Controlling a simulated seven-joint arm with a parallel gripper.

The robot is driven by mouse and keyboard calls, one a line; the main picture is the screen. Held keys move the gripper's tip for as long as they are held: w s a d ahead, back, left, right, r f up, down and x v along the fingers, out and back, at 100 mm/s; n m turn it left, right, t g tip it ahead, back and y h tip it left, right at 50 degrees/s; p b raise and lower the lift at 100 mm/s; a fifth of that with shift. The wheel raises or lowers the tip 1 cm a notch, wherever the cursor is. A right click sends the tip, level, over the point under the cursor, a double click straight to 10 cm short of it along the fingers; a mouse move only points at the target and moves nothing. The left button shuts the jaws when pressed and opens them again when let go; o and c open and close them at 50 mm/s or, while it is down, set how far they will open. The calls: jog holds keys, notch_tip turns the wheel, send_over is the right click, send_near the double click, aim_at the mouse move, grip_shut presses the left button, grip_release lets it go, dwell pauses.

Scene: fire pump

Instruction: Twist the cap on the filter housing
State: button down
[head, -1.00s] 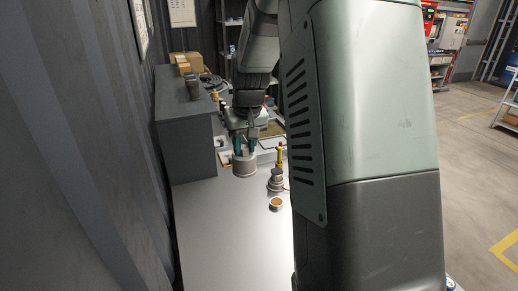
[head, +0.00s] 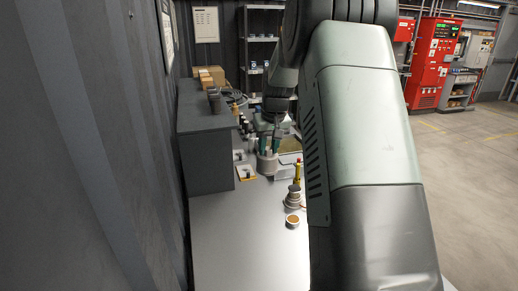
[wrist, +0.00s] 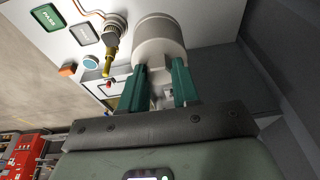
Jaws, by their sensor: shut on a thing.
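The filter housing (head: 267,164) shows as a pale grey upright cylinder over the bench in the head view. In the wrist view it (wrist: 160,35) is a wide, smooth cylinder with a darker band at its far end. My gripper (head: 269,148) is above it, fingers pointing down. In the wrist view my two green fingers (wrist: 159,68) are shut on the narrower pale part at its near end, which I take to be the cap (wrist: 160,74). My fingers and palm hide much of the cap. I cannot see whether its thread is engaged.
A fitting with a yellow, red-tipped part (head: 296,185) stands close on the right. A dark cabinet (head: 207,150) borders the left. The grey bench top (head: 240,240) is clear in front.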

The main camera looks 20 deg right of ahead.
jog(key=w+d+f, duration=0.4)
jog(key=d+f, duration=0.2)
jog(key=d, duration=0.1)
jog(key=w+d+f, duration=0.4)
jog(key=d+f, duration=0.2)
jog(key=d, duration=0.1)
jog(key=shift+s+f, duration=0.2)
jog(key=shift+f, duration=3.2)
jog(key=shift+f, duration=0.65)
jog(key=m+h, duration=0.1)
jog(key=m, duration=0.1)
jog(key=shift+a+m, duration=0.2)
jog(key=shift+m, duration=0.2)
jog(key=shift+m+h, duration=0.3)
jog(key=shift+m, duration=0.9)
